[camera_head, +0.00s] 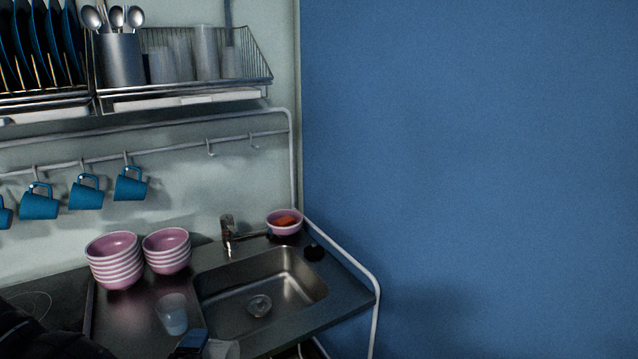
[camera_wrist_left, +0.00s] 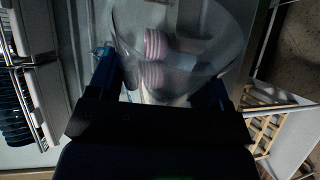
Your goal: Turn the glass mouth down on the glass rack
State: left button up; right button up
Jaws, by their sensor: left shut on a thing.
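My left gripper (camera_head: 192,344) shows at the bottom edge of the head view, mostly cut off. In the left wrist view, its fingers (camera_wrist_left: 162,85) are shut on a clear glass (camera_wrist_left: 222,35), which spreads wide beyond them. A pale part of this glass (camera_head: 224,350) seems to show beside the gripper in the head view. I cannot tell which way its mouth points. Another clear tumbler (camera_head: 172,313) appears to stand on the counter left of the sink. The wire glass rack (camera_head: 262,66) hangs high on the wall with several tumblers in it. My right gripper is not in view.
Two stacks of pink bowls (camera_head: 115,262) stand behind the tumbler. The sink (camera_head: 268,283) has a tap (camera_head: 228,236) and a bowl (camera_head: 284,222) behind it. Blue mugs (camera_head: 87,193) hang from a rail under the rack. A cutlery pot (camera_head: 122,60) occupies the rack's left end.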

pick_arm(q)
jog(key=n, duration=0.5)
jog(key=shift+s+a+f+n, duration=0.1)
jog(key=shift+n, duration=0.2)
jog(key=n, duration=0.3)
jog(key=n+b, duration=0.1)
jog(key=n, duration=0.3)
jog(key=shift+n, duration=0.4)
jog(key=n, duration=0.4)
jog(key=shift+b, duration=0.3)
jog(key=shift+n, duration=0.3)
